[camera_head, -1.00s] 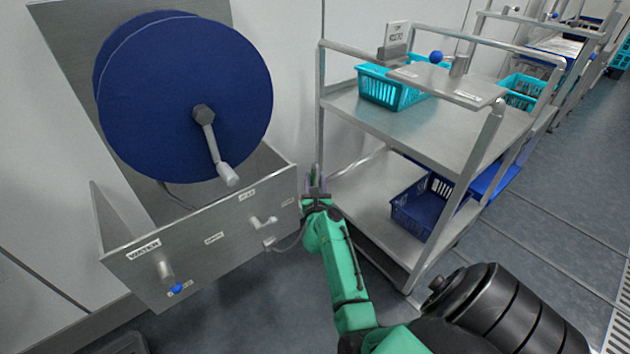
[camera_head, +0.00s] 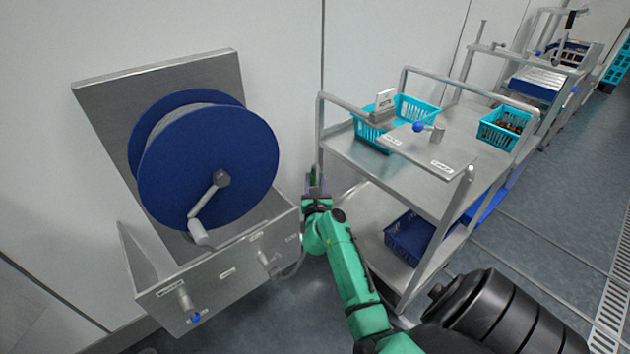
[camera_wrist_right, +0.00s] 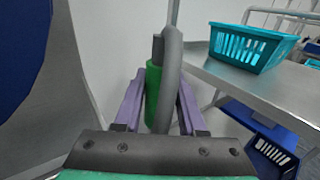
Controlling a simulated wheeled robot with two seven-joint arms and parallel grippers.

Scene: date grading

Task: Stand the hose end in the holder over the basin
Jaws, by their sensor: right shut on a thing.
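My right gripper (camera_head: 316,185) is beside the right end of the steel basin (camera_head: 225,282), between it and the shelf cart. In the right wrist view its purple fingers (camera_wrist_right: 158,100) are shut on the hose end, a green piece (camera_wrist_right: 153,85) with a grey hose (camera_wrist_right: 170,75) looped over it. The hose end stands roughly upright in the fingers. In the head view a thin grey hose (camera_head: 297,262) curves from the basin front toward the gripper. I cannot clearly make out the holder. My left gripper is out of view.
A blue reel (camera_head: 205,165) with a crank (camera_head: 205,210) hangs above the basin. A blue-knobbed valve (camera_head: 188,302) juts from the basin front. The steel cart (camera_head: 400,172) stands close on the right, with a teal basket (camera_head: 415,108) on top and a dark blue basket (camera_head: 408,240) below.

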